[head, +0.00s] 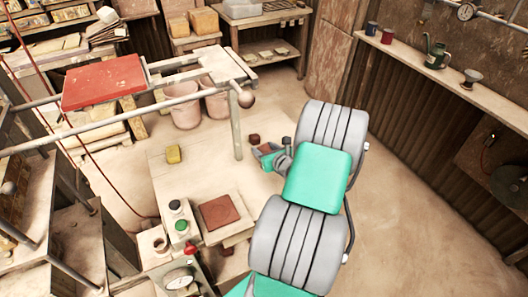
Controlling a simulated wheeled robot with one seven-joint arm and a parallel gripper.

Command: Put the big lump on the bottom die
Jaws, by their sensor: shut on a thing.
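My gripper (268,152) is in the middle of the head view, at the end of the grey and green arm, above the pale table. It is shut on a dark red-brown lump (254,139), which shows at its fingertips. The arm and fingers hide part of the grip. A square red-brown plate (218,211), which looks like the bottom die, lies on a pale block at the table's near side. The lump is apart from it, up and to the right in the picture.
A control box with a green button (181,226) and a gauge (178,278) stand left of the plate. A yellow block (174,154) lies on the table (165,190). A metal frame with a ball-ended bar (246,98) stands behind. Floor at right is clear.

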